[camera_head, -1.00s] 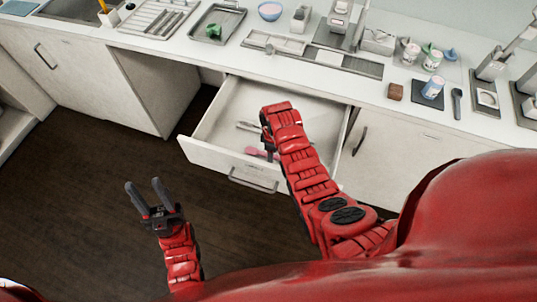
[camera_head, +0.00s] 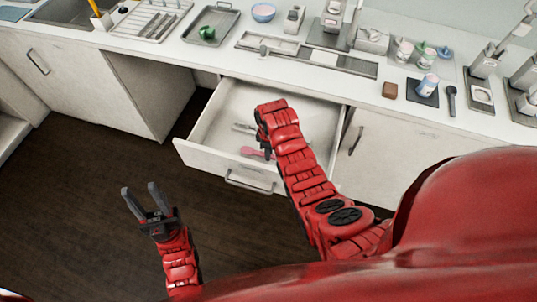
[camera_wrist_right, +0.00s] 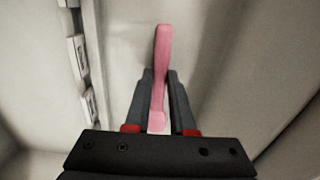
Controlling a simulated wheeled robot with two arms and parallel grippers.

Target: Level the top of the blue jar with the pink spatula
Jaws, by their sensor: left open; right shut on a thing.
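The pink spatula (camera_head: 250,152) is in the open drawer, partly hidden by my right arm in the head view. In the right wrist view the spatula (camera_wrist_right: 163,48) runs between the two fingers and sticks out past their tips. My right gripper (camera_wrist_right: 160,76) is shut on it, low over the drawer's pale floor. The blue jar (camera_head: 428,86) stands upright on a dark mat on the counter, at the right; I cannot make out its top. My left gripper (camera_head: 139,188) is open and empty, over the floor left of the drawer.
The drawer (camera_head: 220,168) is pulled out and also holds grey utensils (camera_head: 243,128). On the counter are a brown block (camera_head: 390,90), a dark spoon-like tool (camera_head: 451,100), small cups (camera_head: 404,52), a tray (camera_head: 212,22) with a green item, and a bowl (camera_head: 263,12).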

